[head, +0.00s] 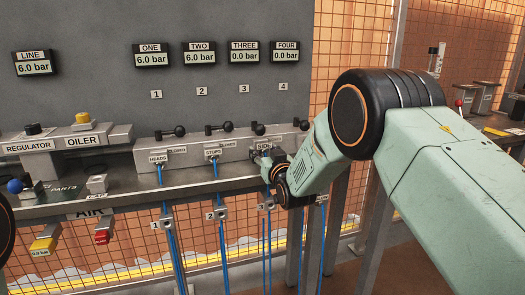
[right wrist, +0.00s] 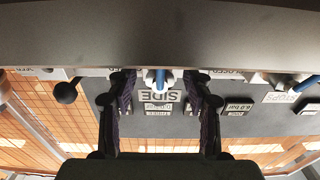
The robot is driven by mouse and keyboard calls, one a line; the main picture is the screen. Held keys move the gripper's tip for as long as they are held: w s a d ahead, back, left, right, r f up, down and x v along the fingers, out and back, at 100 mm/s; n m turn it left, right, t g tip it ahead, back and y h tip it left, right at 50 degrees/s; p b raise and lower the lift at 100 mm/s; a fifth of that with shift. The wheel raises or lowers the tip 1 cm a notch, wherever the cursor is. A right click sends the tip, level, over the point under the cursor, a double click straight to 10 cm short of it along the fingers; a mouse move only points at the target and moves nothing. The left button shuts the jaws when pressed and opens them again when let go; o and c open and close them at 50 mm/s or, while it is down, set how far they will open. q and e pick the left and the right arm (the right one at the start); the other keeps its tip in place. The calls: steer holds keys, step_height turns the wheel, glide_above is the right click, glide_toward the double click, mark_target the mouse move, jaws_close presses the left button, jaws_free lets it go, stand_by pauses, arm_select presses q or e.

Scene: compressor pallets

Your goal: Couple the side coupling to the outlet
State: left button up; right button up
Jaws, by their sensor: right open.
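My right gripper (head: 270,171) is at the third place along the grey outlet block, by the SIDE label (head: 263,146). In the right wrist view, which is upside down, the open fingers (right wrist: 160,88) stand either side of a blue and white piece, apparently the side coupling (right wrist: 160,78). They look apart from it. The SIDE label (right wrist: 160,96) shows just beyond it. The outlet itself is hidden by my gripper in the head view, and I cannot tell whether the coupling is seated. My left gripper is not in view.
Couplings labelled HEADS (head: 158,159) and STOPS (head: 213,153) sit at the block to the left, with blue hoses hanging. Black-knobbed levers (head: 219,127) line the block's top. The THREE display (head: 244,53) reads 0.0 bar; ONE and TWO read 6.0 bar.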

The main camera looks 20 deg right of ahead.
mark_target(265, 153)
stand_by(0.3)
jaws_close()
stand_by(0.6)
steer(key=shift+s, duration=0.15)
steer(key=shift+s+d+p, duration=0.1)
steer(key=shift+s+p, duration=1.7)
steer(key=shift+s, duration=1.05)
